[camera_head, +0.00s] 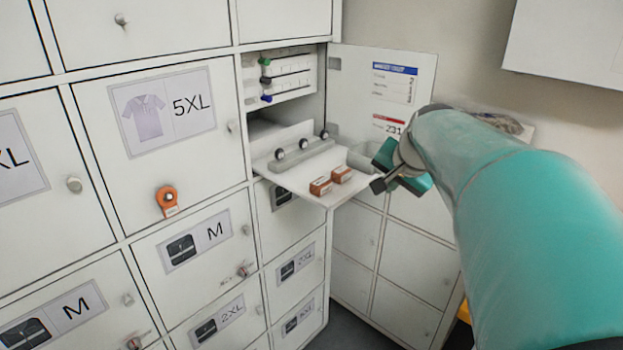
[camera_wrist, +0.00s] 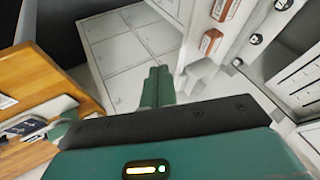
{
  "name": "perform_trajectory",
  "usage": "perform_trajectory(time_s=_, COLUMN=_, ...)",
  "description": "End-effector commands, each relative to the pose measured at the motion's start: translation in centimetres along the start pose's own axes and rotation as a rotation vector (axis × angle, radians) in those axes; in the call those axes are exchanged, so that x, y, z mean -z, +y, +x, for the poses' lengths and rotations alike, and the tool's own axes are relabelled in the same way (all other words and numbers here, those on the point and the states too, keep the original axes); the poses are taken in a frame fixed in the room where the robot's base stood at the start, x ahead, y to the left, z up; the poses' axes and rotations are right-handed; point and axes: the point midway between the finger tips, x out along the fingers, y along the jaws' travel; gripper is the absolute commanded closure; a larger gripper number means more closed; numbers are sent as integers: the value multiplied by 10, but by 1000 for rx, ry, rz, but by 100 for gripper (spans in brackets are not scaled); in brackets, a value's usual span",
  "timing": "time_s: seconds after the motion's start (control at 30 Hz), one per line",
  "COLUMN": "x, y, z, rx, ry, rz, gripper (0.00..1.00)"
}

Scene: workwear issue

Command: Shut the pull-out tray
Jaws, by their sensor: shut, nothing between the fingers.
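The white pull-out tray (camera_head: 290,185) sticks out of an open compartment in the cabinet in the head view. Two orange-brown boxes (camera_head: 321,186) and a grey bar with several dark round knobs (camera_head: 303,155) lie on it. In the wrist view the boxes (camera_wrist: 211,42) show at the upper right. My gripper (camera_head: 378,185) is beside the tray's outer end, right of the boxes. Its fingers (camera_wrist: 157,86) are together and empty in the wrist view. Whether they touch the tray is unclear.
An open door (camera_head: 380,88) with labels stands right of the compartment, behind my arm. A pale cup-like thing (camera_head: 362,157) is near the tray's far right corner. Closed lockers surround the compartment. A wooden shelf (camera_wrist: 40,85) shows at left in the wrist view.

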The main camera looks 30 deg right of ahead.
Motion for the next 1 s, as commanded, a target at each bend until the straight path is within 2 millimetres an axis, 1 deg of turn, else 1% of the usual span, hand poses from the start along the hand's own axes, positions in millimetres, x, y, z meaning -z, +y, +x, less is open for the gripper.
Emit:
perform_trajectory(time_s=0.03, x=4, y=2, z=2, rx=-2, ry=3, rz=11, gripper=100)
perform_trajectory(time_s=0.17, x=5, y=1, z=12, rx=-2, ry=4, rz=12, gripper=100)
perform_trajectory(time_s=0.27, x=4, y=0, z=28, rx=-2, ry=1, rz=12, gripper=100)
perform_trajectory(time_s=0.67, x=3, y=-1, z=107, rx=-3, ry=0, rz=9, gripper=100)
perform_trajectory(time_s=0.7, x=4, y=-10, z=108, rx=1, ry=3, rz=6, gripper=100)
perform_trajectory(time_s=0.8, x=4, y=-24, z=114, rx=1, ry=2, rz=5, gripper=100)
perform_trajectory(time_s=0.9, x=5, y=-32, z=118, rx=1, ry=4, rz=8, gripper=100)
perform_trajectory(time_s=1.0, x=5, y=-36, z=120, rx=0, ry=4, rz=8, gripper=100)
